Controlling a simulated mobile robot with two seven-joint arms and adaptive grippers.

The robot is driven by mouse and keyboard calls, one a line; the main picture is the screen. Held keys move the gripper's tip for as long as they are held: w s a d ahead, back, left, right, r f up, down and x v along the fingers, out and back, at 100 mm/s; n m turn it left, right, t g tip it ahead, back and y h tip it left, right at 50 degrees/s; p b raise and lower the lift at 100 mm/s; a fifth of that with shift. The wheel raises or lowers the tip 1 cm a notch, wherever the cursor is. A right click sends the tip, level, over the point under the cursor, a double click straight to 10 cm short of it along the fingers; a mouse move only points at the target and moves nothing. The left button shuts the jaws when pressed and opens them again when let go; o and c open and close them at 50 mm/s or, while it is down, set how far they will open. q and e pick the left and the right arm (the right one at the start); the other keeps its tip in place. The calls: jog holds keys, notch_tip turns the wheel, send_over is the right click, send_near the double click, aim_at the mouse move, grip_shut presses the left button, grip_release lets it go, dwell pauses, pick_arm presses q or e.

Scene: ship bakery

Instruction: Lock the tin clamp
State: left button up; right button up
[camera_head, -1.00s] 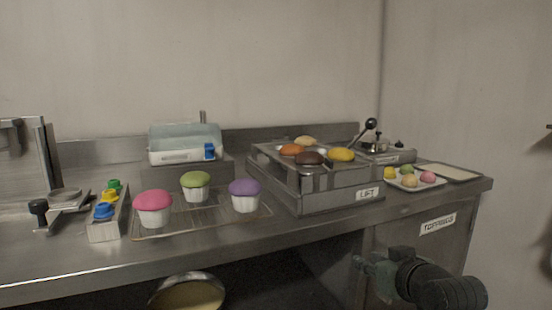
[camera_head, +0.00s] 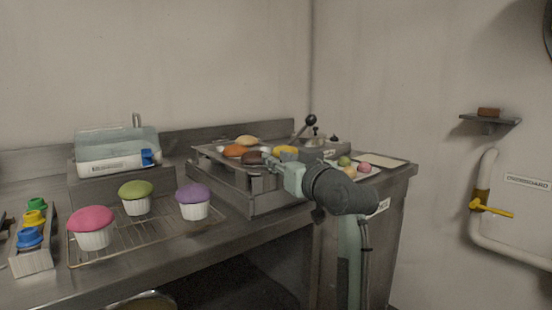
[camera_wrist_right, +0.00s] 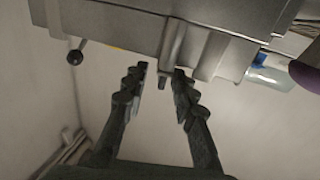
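The metal box marked LIFT (camera_head: 262,203) in the earlier head view bears a tin of coloured buns (camera_head: 237,150) on top. My right gripper (camera_head: 270,161) is at the tin's near right side in the head view. In the right wrist view my right gripper (camera_wrist_right: 161,72) is open, its two fingers apart. A small metal tab (camera_wrist_right: 165,84), perhaps the tin clamp, hangs from the grey metal body between or just beyond the fingertips. I cannot tell whether they touch it. Whether the clamp is locked is not clear. My left gripper is not in view.
A black-knobbed lever (camera_head: 311,121) stands behind the tin. Cupcakes (camera_head: 194,200) on a wire rack (camera_head: 150,240), a lidded box with a blue latch (camera_head: 118,152) and coloured buttons (camera_head: 31,237) are to the left. A yellow-handled pipe (camera_head: 492,209) is on the right wall.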

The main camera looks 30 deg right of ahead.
jog(key=shift+w, duration=0.5)
jog(key=shift+c, duration=0.5)
grip_shut()
